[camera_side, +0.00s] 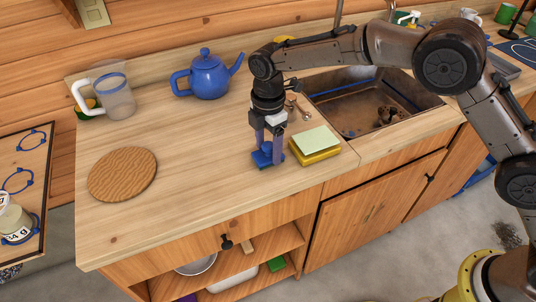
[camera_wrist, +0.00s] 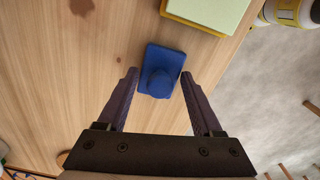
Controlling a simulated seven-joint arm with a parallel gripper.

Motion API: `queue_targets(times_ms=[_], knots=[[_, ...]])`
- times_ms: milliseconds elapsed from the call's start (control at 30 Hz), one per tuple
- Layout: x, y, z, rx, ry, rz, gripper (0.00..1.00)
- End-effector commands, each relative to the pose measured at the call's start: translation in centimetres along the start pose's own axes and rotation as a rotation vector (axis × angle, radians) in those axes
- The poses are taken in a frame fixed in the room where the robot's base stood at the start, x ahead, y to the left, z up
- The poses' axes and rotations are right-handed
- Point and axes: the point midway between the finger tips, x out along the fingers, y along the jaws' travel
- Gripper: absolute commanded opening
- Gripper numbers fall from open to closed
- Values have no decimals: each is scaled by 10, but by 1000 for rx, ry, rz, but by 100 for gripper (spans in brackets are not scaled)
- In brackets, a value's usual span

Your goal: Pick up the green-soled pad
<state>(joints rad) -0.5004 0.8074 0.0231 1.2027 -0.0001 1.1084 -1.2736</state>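A yellow pad with a pale green layer on top (camera_side: 315,144) lies flat on the counter, just right of my gripper (camera_side: 268,146) in the side view. In the wrist view, part of this pad (camera_wrist: 208,12) shows at the top edge. My gripper points down over a blue block with a round knob (camera_wrist: 160,72). Its fingers are apart, one on each side of the knob, with gaps visible. The blue block also shows under the fingertips in the side view (camera_side: 262,160). The underside of the green-and-yellow pad is hidden.
A round brown woven mat (camera_side: 123,174) lies at the left. A clear jug (camera_side: 115,95) and a blue teapot (camera_side: 209,76) stand behind. A sink (camera_side: 355,105) opens at the right. The counter's front edge is close to the pad. The counter between mat and gripper is clear.

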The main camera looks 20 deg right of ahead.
Motion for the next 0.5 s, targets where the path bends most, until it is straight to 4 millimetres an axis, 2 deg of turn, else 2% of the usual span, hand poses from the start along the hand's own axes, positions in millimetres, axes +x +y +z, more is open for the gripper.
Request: queue_targets(times_ms=[33,200,267,500], knots=[[0,0,0,0,0,0,50],[0,0,0,0,0,0,19],[0,0,0,0,0,0,10],[-1,0,0,0,0,1,10]])
